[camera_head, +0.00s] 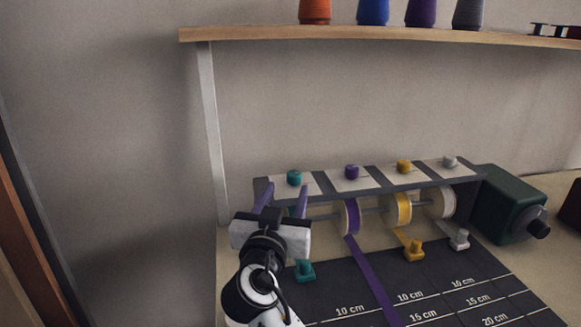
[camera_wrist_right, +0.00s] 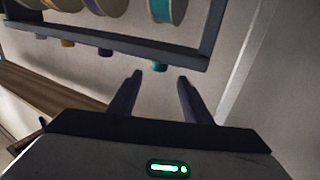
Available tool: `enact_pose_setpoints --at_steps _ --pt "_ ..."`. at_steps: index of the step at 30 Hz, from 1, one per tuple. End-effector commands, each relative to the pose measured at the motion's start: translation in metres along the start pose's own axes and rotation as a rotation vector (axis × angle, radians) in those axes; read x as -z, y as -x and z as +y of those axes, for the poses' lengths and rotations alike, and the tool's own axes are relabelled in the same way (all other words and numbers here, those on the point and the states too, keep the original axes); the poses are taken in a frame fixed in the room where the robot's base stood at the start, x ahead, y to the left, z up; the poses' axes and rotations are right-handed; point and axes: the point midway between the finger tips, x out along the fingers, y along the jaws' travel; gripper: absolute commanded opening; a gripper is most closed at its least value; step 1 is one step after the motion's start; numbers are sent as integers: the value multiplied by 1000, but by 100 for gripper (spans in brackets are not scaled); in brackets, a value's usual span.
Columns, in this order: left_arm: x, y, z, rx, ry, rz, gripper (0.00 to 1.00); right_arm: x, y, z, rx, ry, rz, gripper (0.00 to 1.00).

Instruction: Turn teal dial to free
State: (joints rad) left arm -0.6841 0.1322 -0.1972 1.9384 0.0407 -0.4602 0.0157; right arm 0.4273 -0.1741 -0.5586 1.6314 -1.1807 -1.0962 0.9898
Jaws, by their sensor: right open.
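The teal dial (camera_head: 294,177) sits on the leftmost pale panel along the top of the dark rack (camera_head: 380,190). In the right wrist view, which shows the rack upside down, the teal dial (camera_wrist_right: 158,66) appears centred just beyond my fingertips. My right gripper (camera_head: 285,188) is open, with one finger on each side of the dial as seen. In the right wrist view the gripper (camera_wrist_right: 160,76) has an empty gap and does not visibly touch the dial. Any label at the dial is too small to read. My left gripper is out of view.
Purple (camera_head: 351,171), yellow (camera_head: 404,166) and grey (camera_head: 450,161) dials line the rack to the right. A purple ribbon (camera_head: 372,277) runs over the dark mat (camera_head: 340,285). A green motor box (camera_head: 508,203) stands right of the rack. A shelf (camera_head: 370,36) hangs above.

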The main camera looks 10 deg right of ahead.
Motion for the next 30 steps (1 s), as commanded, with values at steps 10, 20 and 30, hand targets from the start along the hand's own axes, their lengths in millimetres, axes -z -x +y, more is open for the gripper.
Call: enact_pose_setpoints --at_steps 10,20,30 --pt "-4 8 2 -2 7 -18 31 2 -64 2 -3 3 1 45" --pt "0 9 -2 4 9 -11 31 0 -90 1 -2 1 0 45" --pt "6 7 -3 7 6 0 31 0 -90 1 -2 1 0 25"
